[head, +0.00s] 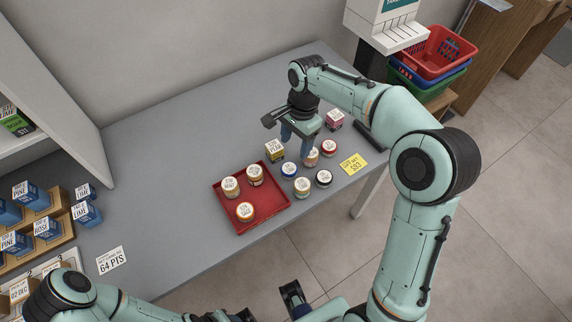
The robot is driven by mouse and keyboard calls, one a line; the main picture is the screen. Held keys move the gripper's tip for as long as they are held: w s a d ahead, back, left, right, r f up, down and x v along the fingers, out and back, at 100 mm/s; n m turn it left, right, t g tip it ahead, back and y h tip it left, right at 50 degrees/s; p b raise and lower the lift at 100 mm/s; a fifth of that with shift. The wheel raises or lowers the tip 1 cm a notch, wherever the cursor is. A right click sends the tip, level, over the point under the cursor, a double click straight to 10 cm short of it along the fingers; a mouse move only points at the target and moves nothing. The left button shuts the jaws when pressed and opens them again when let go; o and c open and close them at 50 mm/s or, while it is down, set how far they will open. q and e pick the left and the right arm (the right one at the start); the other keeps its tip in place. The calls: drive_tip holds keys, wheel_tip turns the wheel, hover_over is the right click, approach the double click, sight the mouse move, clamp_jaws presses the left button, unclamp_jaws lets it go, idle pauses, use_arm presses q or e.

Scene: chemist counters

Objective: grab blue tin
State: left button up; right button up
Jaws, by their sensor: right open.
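A small round blue tin (289,170) with a white label lid stands on the grey counter (180,150), just right of the red tray (274,218), among other round tins. My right gripper (295,148) is open and points down above the counter, just behind the blue tin in the head view. Its fingers are apart, with nothing seen between them. One finger partly overlaps a peach tin (312,158). Whether the fingers touch any tin cannot be told. My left gripper (268,301) is at the bottom edge, partly cut off, far from the tins.
A pale tin (302,188), a black tin (323,178) and a red tin (329,148) crowd the blue one. A yellow box (274,150) and a pink box (335,120) stand near. The tray holds 3 tins.

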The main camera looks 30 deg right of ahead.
hover_over(290, 167)
drive_tip(key=d, duration=0.1)
wheel_tip(290, 167, down, 5)
drive_tip(key=shift+s+f, duration=0.1)
drive_tip(key=shift+s, duration=0.05)
drive_tip(key=shift+a+f+b, duration=0.15)
drive_tip(key=shift+a+f, duration=0.05)
drive_tip(key=shift+f, duration=0.8)
drive_tip(key=shift+a+f+b, duration=0.15)
drive_tip(key=shift+f+b, duration=0.05)
drive_tip(key=shift+f, duration=0.75)
drive_tip(key=shift+a+f+b, duration=0.15)
drive_tip(key=shift+a+f, duration=0.05)
drive_tip(key=shift+f, duration=0.8)
drive_tip(key=c, duration=0.8)
